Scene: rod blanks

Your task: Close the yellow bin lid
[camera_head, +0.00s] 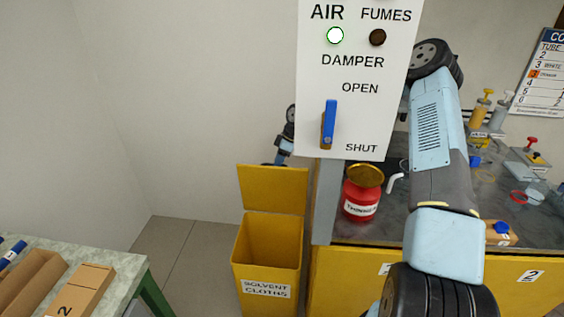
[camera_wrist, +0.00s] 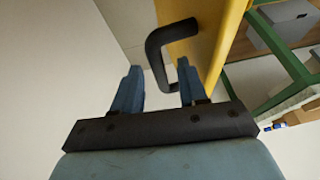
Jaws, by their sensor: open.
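The yellow bin (camera_head: 265,250), labelled SOLVENT CLOTHS, stands on the floor with its mouth open. Its yellow lid (camera_head: 273,188) stands upright at the back edge. In the head view my gripper (camera_head: 282,158) is just behind the lid's top edge, and its fingertips are hidden by the lid. In the wrist view the lid (camera_wrist: 212,40) carries a black bar handle (camera_wrist: 155,55). My gripper (camera_wrist: 157,72) is open, with the handle's bar showing between its two fingers. I cannot tell whether either finger touches the handle.
A white damper panel (camera_head: 350,130) with a blue lever hangs above and right of the bin. A bench with a red thinner can (camera_head: 361,196) stands right of the bin. A table with cartons (camera_head: 80,289) is at the lower left. Floor shows between.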

